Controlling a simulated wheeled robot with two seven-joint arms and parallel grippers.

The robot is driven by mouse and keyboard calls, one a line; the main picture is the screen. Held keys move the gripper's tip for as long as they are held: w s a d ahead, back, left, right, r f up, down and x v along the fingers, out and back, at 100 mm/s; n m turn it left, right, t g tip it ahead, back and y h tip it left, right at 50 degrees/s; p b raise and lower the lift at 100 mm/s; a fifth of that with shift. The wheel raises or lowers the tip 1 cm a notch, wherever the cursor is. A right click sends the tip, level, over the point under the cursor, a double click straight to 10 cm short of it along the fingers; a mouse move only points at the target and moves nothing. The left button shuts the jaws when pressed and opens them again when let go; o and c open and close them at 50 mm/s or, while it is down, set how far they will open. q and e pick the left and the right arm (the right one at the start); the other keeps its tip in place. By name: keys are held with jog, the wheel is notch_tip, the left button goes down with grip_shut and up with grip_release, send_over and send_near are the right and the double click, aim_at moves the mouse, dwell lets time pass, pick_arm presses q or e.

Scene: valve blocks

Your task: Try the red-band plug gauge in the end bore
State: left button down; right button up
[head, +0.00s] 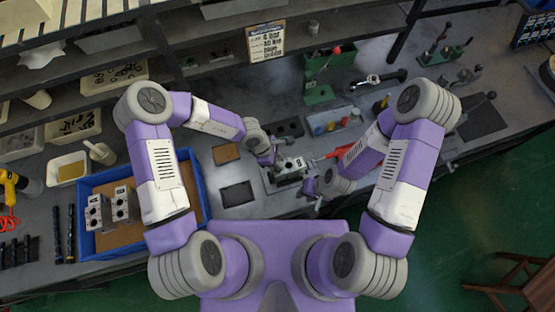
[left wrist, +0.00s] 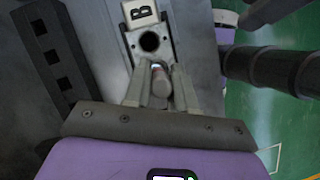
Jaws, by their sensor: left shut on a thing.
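A pale grey valve block (head: 291,168) sits on the bench in front of me. In the left wrist view, the block (left wrist: 157,15) carries a letter B, with a dark round bore (left wrist: 149,41) in the near face. My left gripper (head: 271,160) is at the block's left side. In the left wrist view, the left gripper (left wrist: 160,84) is shut on a small plug gauge (left wrist: 159,77), just short of the bore and apart from it.
A blue tray (head: 82,215) with more valve blocks (head: 111,207) stands at the left. A dark pad (head: 237,194) and a brown pad (head: 226,153) lie left of the block. A red-handled tool (head: 338,154) lies right of it.

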pick_arm(q)
jog(key=shift+f, duration=0.4)
jog(key=shift+r, duration=0.15)
dwell(1.1)
jog(key=shift+r+p, duration=0.55)
jog(key=shift+r, duration=2.95)
jog(key=shift+w, duration=0.1)
